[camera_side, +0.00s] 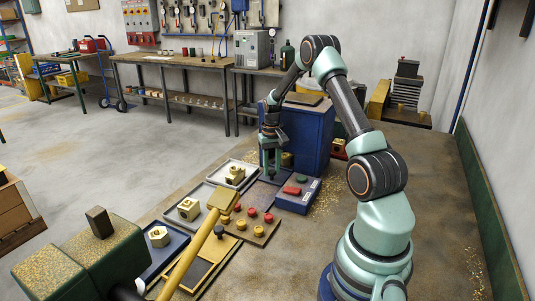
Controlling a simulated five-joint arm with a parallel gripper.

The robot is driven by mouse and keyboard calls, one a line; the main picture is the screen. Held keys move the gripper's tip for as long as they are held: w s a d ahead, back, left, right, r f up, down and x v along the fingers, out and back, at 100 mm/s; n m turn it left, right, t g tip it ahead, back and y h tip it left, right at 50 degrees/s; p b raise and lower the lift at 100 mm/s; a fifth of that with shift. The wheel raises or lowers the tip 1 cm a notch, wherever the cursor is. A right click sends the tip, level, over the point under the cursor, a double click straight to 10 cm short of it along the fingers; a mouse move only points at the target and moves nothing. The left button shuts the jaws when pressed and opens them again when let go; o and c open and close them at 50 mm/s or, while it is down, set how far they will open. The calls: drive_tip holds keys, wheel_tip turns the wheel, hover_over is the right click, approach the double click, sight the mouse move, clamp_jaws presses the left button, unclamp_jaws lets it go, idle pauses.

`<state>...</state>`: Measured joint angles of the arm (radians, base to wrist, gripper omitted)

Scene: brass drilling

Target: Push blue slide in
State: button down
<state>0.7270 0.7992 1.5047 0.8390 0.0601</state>
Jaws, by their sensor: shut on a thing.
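My gripper (270,171) points down beside the front left of the blue cabinet (312,146). Its fingers are shut at a small dark blue piece low on the bench, which I take to be the blue slide (273,179). The fingers cover most of the slide, so its grip and how far it sticks out cannot be made out. A blue control box (293,204) with a red and a green button sits just right of and nearer than the gripper.
Trays with brass-coloured blocks (189,208) (235,174) lie left of the gripper. A brown board (262,238) with red and yellow knobs lies in front. A yellow lever (196,245) and green machine (130,258) stand at front left.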

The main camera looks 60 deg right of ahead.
drive_tip(key=shift+d, duration=0.45)
drive_tip(key=c, duration=0.6)
unclamp_jaws()
drive_tip(key=shift+a+r, duration=0.1)
drive_tip(key=shift+r, duration=0.05)
wheel_tip(320, 180, up, 12)
drive_tip(key=shift+f, duration=0.1)
